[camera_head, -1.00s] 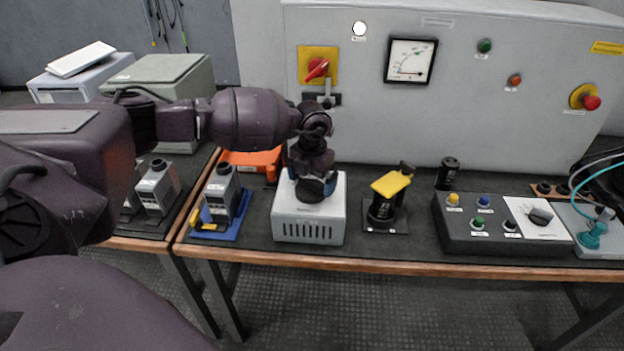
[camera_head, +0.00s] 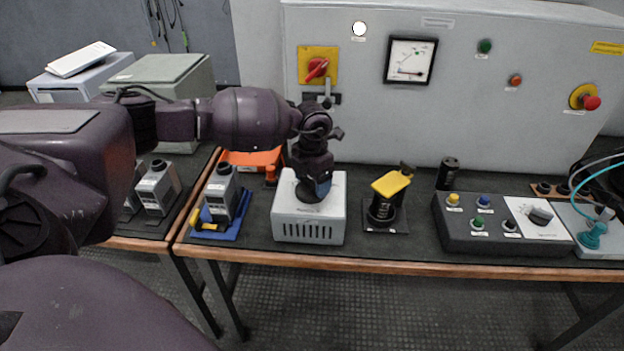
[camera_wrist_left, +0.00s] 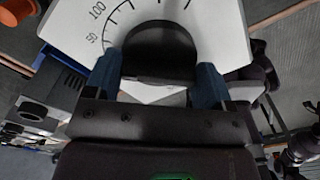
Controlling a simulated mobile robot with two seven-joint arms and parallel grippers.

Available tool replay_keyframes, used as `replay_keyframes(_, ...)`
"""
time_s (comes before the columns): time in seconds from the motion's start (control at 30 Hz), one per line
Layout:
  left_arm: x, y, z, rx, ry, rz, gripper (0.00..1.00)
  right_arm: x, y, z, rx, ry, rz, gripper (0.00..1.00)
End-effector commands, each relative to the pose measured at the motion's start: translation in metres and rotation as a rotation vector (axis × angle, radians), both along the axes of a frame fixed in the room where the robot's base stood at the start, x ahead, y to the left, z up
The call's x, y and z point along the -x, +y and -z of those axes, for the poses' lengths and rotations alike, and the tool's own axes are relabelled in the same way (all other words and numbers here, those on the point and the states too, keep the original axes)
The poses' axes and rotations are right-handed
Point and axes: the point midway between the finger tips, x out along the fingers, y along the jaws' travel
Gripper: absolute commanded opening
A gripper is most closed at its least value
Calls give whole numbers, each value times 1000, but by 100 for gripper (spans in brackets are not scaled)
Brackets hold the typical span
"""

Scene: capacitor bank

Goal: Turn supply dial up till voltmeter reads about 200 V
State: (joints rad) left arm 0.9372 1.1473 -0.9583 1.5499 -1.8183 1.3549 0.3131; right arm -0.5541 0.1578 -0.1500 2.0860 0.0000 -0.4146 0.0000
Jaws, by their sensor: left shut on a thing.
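The supply box (camera_head: 310,232) is a white vented box on the bench. Its dark round dial is on top; in the left wrist view the dial (camera_wrist_left: 160,48) sits on a white face with a black scale, with 50 and 100 legible. My left gripper (camera_head: 312,190) points down over the box, its blue-padded fingers (camera_wrist_left: 160,85) shut on the dial from both sides. The fingers partly hide the dial in the head view. The voltmeter (camera_head: 411,60) is a square black-framed gauge on the grey panel. Its reddish needle lies low on the face; I cannot read the exact value.
A yellow-topped black device (camera_head: 388,200) stands right of the supply box. A control box (camera_head: 480,235) with buttons and a knob is farther right. A grey meter on a blue base (camera_head: 222,200) stands left, an orange part (camera_head: 250,162) behind it.

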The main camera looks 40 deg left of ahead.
Motion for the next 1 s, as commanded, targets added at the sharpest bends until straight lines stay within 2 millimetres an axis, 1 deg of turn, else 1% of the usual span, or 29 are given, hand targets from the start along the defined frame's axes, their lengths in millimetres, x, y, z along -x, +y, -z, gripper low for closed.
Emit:
replay_keyframes(0.2,0,-1,0,0,0,131,53,0,0,-1,0,-2,0,0)
replay_keyframes(0.4,0,-1,-1,0,0,207,53,0,2,0,-5,-2,3,0)
replay_keyframes(0.6,0,-1,-1,0,-1,237,53,-1,3,0,-12,-2,9,0)
replay_keyframes(0.93,0,-1,-1,0,-1,238,53,0,4,1,-12,0,10,0)
replay_keyframes(0.97,0,-1,-1,0,-1,238,78,0,3,1,-11,1,10,0)
replay_keyframes(1.0,0,-1,-1,0,-1,238,84,0,3,1,-11,1,9,0)
